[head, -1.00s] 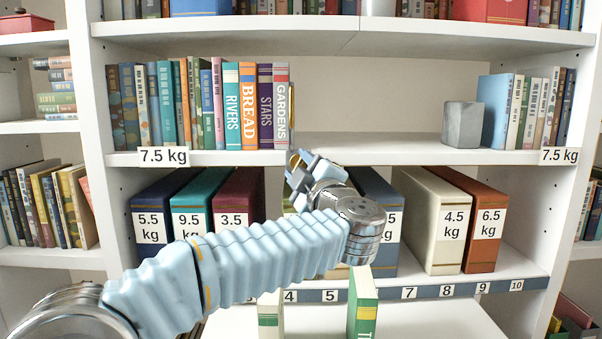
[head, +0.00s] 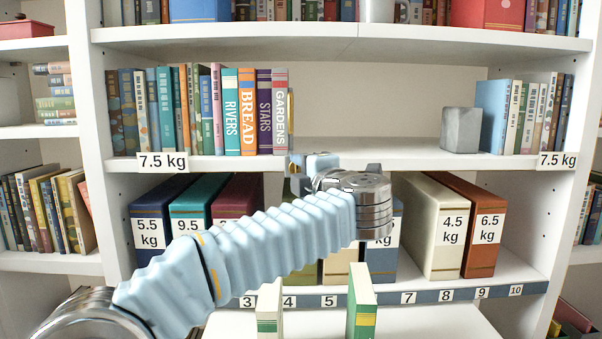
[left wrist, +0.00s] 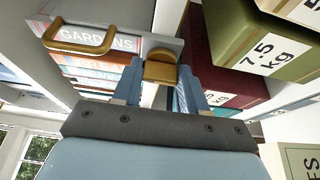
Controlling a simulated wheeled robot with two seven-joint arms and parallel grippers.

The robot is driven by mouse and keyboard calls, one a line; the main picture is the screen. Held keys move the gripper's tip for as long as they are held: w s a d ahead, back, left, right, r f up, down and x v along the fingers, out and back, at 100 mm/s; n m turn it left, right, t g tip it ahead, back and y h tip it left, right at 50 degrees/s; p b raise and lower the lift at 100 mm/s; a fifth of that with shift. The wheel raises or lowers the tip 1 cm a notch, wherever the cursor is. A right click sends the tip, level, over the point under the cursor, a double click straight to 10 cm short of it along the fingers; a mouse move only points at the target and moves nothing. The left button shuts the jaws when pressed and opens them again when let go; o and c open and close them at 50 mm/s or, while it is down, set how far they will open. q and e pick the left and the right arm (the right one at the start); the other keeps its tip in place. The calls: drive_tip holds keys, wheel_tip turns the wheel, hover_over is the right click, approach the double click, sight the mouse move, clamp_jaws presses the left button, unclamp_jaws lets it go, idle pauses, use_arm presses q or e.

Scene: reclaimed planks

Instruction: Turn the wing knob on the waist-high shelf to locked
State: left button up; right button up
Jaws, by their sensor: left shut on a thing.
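The brass wing knob (left wrist: 161,68) sits between the two fingers of my left gripper (left wrist: 160,88) in the left wrist view, at the front of the shelf by the GARDENS book. My left gripper is shut on it. In the head view the left gripper (head: 308,166) is at the front edge of the waist-high shelf (head: 400,157), just right of the GARDENS book. A small gold part (head: 295,166) shows there. The wrist hides most of the knob in the head view, and I cannot read any lock mark. My right gripper is not in view.
A grey block (head: 461,130) stands on the shelf at right, with bare shelf between. Heavy labelled binders (head: 435,220) fill the shelf below. Green-and-white books (head: 361,300) stand lower, in front.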

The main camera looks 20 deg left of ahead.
use_arm(q)
drive_tip(key=shift+f, duration=0.1)
drive_tip(key=o, duration=1.1)
drive_tip(key=shift+c, duration=0.2)
drive_tip(key=shift+s, duration=0.1)
drive_tip(key=b+v, duration=0.1)
drive_tip(key=v, duration=1.2)
drive_tip(key=shift+s+d, duration=0.15)
drive_tip(key=shift+d, duration=0.15)
